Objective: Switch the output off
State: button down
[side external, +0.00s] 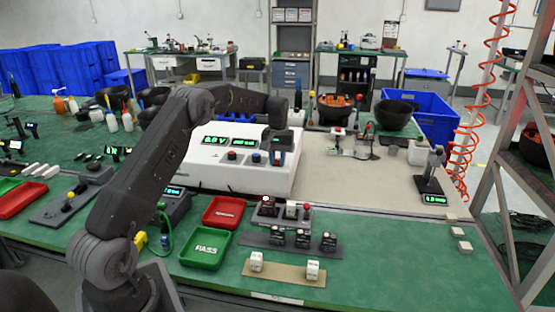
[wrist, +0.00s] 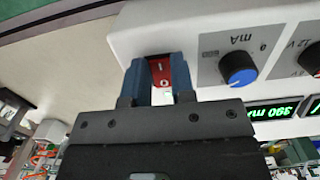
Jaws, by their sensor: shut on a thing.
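The white power supply (side external: 215,174) stands on the bench, with two lit green displays (side external: 226,142) on its sloped front. In the wrist view its front shows a red output switch (wrist: 161,75) with a white mark, a blue knob (wrist: 238,70) labelled mA, and a lit green display (wrist: 272,112). My gripper (side external: 277,157) is at the right end of the front panel. In the wrist view my gripper (wrist: 160,72) has its two blue-grey fingers on either side of the red switch, shut on it. The fingers hide the switch's sides; its tilt is hard to tell.
A red tray (side external: 224,211) and a green PASS tray (side external: 206,248) lie in front of the supply. A block with several small parts (side external: 282,216) is beside them. The beige mat (side external: 370,185) to the right has free room.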

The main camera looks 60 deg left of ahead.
aim_at(276, 163)
jog(key=shift+w+a+g+h, duration=0.2)
jog(key=shift+g+h, duration=0.6)
jog(key=shift+r, duration=0.1)
jog(key=c, duration=1)
grip_release()
jog(key=shift+o, duration=0.2)
jog(key=shift+r, duration=0.55)
jog(key=r, duration=0.3)
jog(key=shift+s+a+r, duration=0.2)
jog(key=shift+s+r, duration=0.05)
jog(key=shift+s, duration=0.05)
jog(key=s+a+r, duration=0.6)
jog(key=s, duration=0.3)
jog(key=shift+r, duration=0.2)
